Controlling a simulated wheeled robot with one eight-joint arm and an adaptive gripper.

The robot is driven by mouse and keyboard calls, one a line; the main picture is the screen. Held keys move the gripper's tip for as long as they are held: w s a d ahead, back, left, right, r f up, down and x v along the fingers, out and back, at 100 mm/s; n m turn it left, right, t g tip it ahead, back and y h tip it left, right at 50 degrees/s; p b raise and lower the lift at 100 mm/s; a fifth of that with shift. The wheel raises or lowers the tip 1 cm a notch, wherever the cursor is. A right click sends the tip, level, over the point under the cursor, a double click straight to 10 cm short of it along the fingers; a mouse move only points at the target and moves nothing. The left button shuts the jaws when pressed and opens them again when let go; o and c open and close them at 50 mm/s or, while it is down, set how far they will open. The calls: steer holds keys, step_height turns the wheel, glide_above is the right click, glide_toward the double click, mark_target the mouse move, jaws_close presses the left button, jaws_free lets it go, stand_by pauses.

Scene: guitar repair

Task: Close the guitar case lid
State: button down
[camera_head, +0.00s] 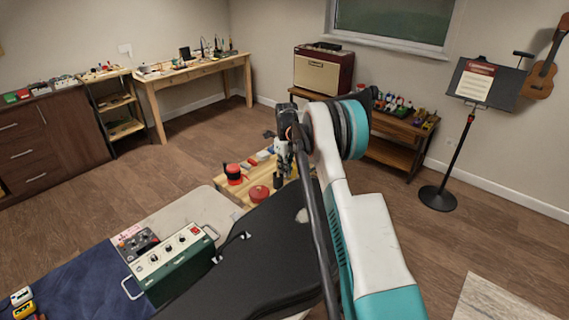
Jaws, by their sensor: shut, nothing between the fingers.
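The black guitar case (255,270) lies in the lower middle of the head view. Its smooth dark upper face shows, with metal latches along the left edge. My arm covers much of its right side, so I cannot tell whether the lid is fully down. My gripper (279,178) is beyond the narrow far end of the case, near a wooden tray. Its fingers are small and partly hidden by the arm; they look shut and empty. I cannot tell whether they touch anything.
A green amplifier-like box (172,265) stands close to the case's left side. A wooden tray (240,198) with red items lies beyond the case. A music stand (437,198) and low shelf (400,130) stand right. Open floor (150,180) lies left of the tray.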

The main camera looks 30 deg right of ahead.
steer(key=shift+w+a+f+b, duration=0.1)
steer(key=shift+w+f+b, duration=0.15)
steer(key=shift+f, duration=0.65)
steer(key=shift+w+a+f+b, duration=0.15)
steer(key=shift+f+b, duration=0.15)
steer(key=shift+f, duration=0.55)
steer(key=shift+w+f+b, duration=0.2)
steer(key=shift+f+b, duration=0.05)
steer(key=shift+f, duration=0.65)
